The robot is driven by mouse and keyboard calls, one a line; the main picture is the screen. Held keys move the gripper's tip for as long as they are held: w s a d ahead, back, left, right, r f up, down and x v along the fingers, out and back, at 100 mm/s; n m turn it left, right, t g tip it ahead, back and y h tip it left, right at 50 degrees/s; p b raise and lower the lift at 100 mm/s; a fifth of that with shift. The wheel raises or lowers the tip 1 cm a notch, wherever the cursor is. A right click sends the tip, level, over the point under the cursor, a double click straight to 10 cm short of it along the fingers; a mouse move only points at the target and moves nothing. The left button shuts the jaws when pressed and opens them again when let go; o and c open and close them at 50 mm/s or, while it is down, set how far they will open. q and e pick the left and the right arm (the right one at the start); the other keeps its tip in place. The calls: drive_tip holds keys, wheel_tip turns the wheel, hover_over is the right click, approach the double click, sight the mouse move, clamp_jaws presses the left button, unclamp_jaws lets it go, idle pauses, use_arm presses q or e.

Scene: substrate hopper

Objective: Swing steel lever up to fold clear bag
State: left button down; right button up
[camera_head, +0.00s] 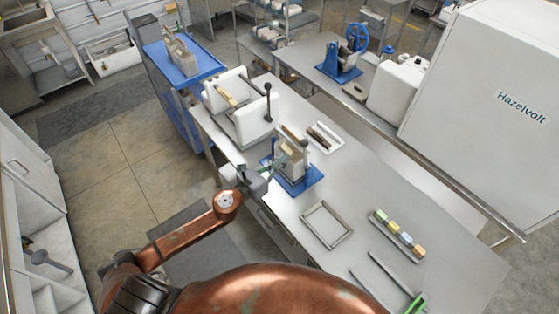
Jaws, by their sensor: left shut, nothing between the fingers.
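My left gripper (277,162) is shut with nothing held. It is at the near left side of a small fixture on a blue base (302,186), close to its beige block (293,158); I cannot tell whether it touches. A dark knob (303,144) stands at the fixture's upper right. A grey lever with a dark knob (267,89) stands upright at the right side of the white two-walled unit (256,122). I cannot tell which of these is the steel lever. No clear bag can be made out. My right gripper is not in view.
On the steel table (352,187) lie a white tray (325,137), a metal frame (327,224), a rack of coloured blocks (397,236) and a green-ended tool (416,302). A blue cart (203,63) stands beyond. The table's middle right is clear.

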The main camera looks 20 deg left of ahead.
use_arm(q)
drive_tip(key=shift+s+a+r, duration=0.2)
drive_tip(key=shift+s+r, duration=0.15)
drive_tip(key=shift+s, duration=0.2)
drive_tip(key=shift+s+a+r, duration=0.15)
drive_tip(key=shift+s+r, duration=0.2)
drive_tip(key=shift+s, duration=0.15)
drive_tip(key=shift+s, duration=0.1)
